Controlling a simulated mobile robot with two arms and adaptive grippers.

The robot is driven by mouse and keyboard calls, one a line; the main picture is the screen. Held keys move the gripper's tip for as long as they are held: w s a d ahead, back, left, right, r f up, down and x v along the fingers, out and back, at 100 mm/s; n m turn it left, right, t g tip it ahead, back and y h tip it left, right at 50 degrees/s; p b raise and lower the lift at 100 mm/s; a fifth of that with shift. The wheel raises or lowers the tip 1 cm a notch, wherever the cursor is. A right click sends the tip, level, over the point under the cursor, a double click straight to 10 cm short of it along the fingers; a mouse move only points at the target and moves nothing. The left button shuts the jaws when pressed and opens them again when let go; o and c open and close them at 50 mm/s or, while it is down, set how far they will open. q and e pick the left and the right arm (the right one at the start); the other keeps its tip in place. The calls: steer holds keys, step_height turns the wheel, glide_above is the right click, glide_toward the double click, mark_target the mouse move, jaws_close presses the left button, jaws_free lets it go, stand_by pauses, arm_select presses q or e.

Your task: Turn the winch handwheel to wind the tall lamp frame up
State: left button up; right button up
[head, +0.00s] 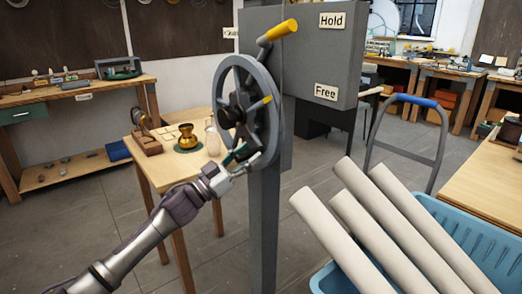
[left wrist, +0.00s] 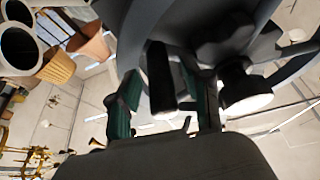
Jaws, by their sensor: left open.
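The winch handwheel (head: 222,84) is a dark grey spoked wheel at the centre of the head view, mounted on a grey post (head: 263,220). I cannot make out the tall lamp frame. My right gripper is not in view.
A yellow-handled lever (head: 278,33) points up toward the "Hold" label (head: 332,20) on the grey box; "Free" (head: 326,92) is below. A wooden table (head: 160,178) with a brass pot (head: 187,137) stands behind. A blue crate (head: 480,235) with several pale tubes (head: 372,218) is at right.

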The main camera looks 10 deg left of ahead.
arm_select(q)
steer(key=shift+w+d+r, duration=0.1)
steer(key=shift+w+d, duration=0.05)
steer(key=shift+w, duration=0.1)
steer(key=shift+s, duration=0.15)
steer(key=shift+c, duration=0.5)
steer(key=c, duration=0.8)
jaws_close()
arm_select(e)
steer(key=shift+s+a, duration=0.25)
